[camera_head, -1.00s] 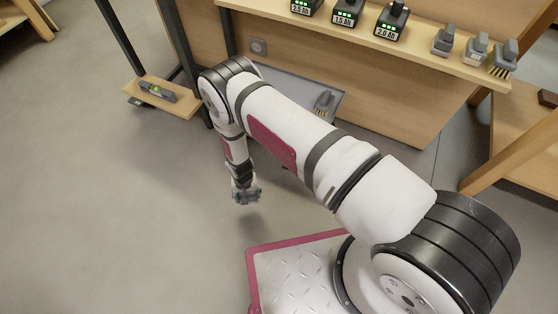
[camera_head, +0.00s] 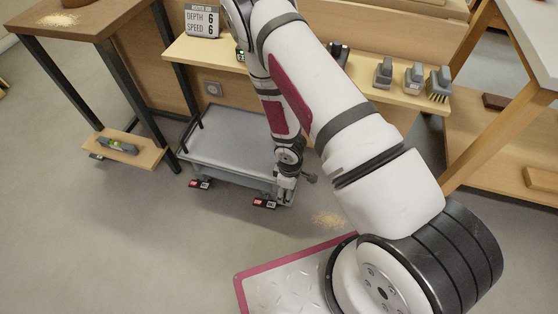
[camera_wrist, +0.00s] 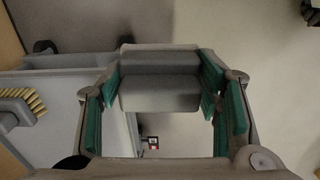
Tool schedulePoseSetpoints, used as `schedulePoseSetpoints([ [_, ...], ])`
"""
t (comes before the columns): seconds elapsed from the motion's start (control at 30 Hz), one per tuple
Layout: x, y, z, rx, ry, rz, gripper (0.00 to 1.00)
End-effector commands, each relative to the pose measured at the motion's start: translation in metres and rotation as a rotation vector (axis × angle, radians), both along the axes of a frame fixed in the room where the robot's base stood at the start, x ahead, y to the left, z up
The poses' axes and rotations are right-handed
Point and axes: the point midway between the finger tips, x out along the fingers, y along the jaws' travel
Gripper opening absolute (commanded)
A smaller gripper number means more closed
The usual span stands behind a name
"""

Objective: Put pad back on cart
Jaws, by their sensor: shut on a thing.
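The cart (camera_head: 235,140) is a low grey trolley with a flat tray and a dark handle on its left, standing on the floor under the bench. My gripper (camera_head: 286,190) is at the cart's front right corner in the head view, pointing down. In the wrist view, my gripper (camera_wrist: 165,85) has its green finger pads on both sides of a grey rounded block, which I take for the pad (camera_wrist: 160,93). The cart's edge (camera_wrist: 120,100) shows left of and below the block. In the head view I cannot make out the pad clearly.
A brush with yellow bristles (camera_wrist: 22,107) shows at the left of the wrist view. Sawdust (camera_head: 328,219) lies on the floor. A table (camera_head: 70,22) stands left, and several tools sit on the shelf (camera_head: 360,85).

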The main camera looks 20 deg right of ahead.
Motion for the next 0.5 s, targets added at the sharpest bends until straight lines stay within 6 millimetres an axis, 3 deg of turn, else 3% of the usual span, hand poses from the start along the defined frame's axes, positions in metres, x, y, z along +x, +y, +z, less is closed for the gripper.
schedulePoseSetpoints([
  [0.17,0.014,-0.004,0.003,0.003,-0.004,0.023,0.23],
  [0.5,0.087,-0.009,-0.005,0.002,-0.007,0.016,0.23],
])
